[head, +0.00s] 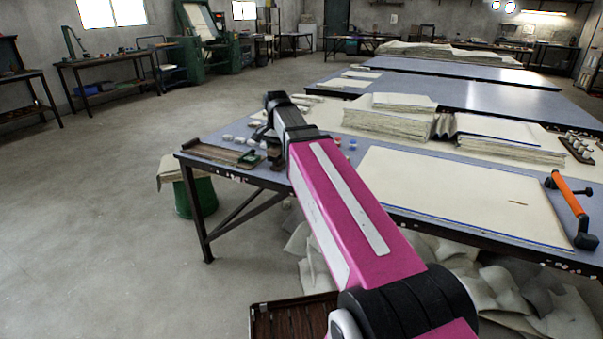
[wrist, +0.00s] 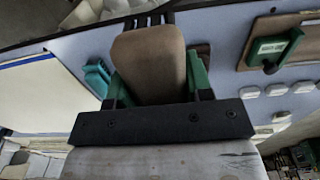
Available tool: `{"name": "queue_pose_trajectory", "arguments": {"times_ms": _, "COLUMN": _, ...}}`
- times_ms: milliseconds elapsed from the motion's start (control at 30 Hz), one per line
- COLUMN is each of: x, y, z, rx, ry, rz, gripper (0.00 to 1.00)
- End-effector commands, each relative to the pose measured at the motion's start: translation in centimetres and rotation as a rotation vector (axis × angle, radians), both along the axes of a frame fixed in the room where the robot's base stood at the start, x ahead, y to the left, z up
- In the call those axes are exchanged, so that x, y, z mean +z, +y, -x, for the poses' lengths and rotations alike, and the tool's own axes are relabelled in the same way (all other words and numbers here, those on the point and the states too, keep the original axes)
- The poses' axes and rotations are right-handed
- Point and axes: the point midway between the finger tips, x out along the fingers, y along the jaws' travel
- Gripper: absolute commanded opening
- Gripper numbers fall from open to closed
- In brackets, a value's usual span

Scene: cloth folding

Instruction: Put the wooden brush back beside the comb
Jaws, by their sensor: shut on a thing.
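The wooden brush (wrist: 148,62) is a brown, rounded block in the wrist view. It sits between the green fingers of my gripper (wrist: 155,82), which is shut on it. In the head view my gripper (head: 270,140) hangs over the left end of the blue-grey table (head: 232,132), and my arm hides part of that area. I cannot make out the comb clearly in either view. A flat brown board (head: 215,153) with a green piece at its end lies at the table's left corner. A brown piece with a green clamp-like part (wrist: 276,46) shows at the right of the wrist view.
Several small pale blocks (wrist: 276,90) lie near the brown pieces. A large cream sheet (head: 465,195) covers the table's front right, with an orange-handled tool (head: 570,205) beside it. Cloth stacks (head: 390,122) stand behind. A green bin (head: 195,195) is below the left corner.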

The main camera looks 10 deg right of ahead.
Motion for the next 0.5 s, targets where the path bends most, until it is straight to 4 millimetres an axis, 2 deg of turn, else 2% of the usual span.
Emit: {"name": "queue_pose_trajectory", "arguments": {"times_ms": 500, "x": -5.6, "y": -8.0, "z": -5.0, "rx": -0.008, "ry": 0.001, "rz": 0.000, "gripper": 0.21}}
